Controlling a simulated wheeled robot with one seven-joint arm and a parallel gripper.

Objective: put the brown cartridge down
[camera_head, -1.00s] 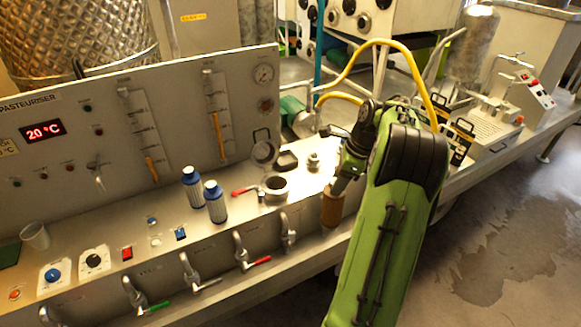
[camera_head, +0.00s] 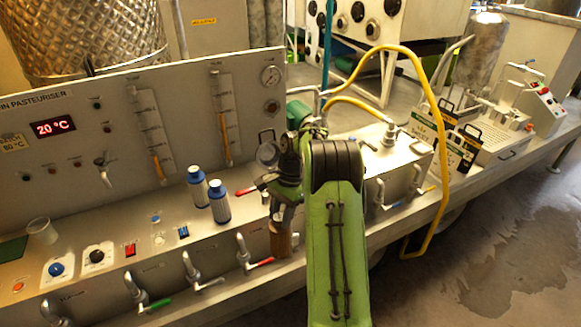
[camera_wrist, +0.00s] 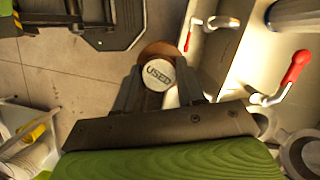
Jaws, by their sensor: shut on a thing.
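The brown cartridge (camera_head: 281,241) hangs from my gripper (camera_head: 282,214) at the front edge of the pasteuriser bench (camera_head: 110,228). In the wrist view the cartridge (camera_wrist: 158,52) shows its pale round end marked "USED" between the two dark fingers. My gripper (camera_wrist: 158,90) is shut on it. The cartridge is apart from the floor, with floor tiles behind it on the left and the bench front close on its right. My arm hides part of the bench around the round housing in the head view.
Lever valves (camera_head: 245,254) stick out from the bench front, one with a red handle. A yellow hose (camera_head: 440,130) loops to the right. A black frame (camera_wrist: 108,22) lies at the wrist view's upper left.

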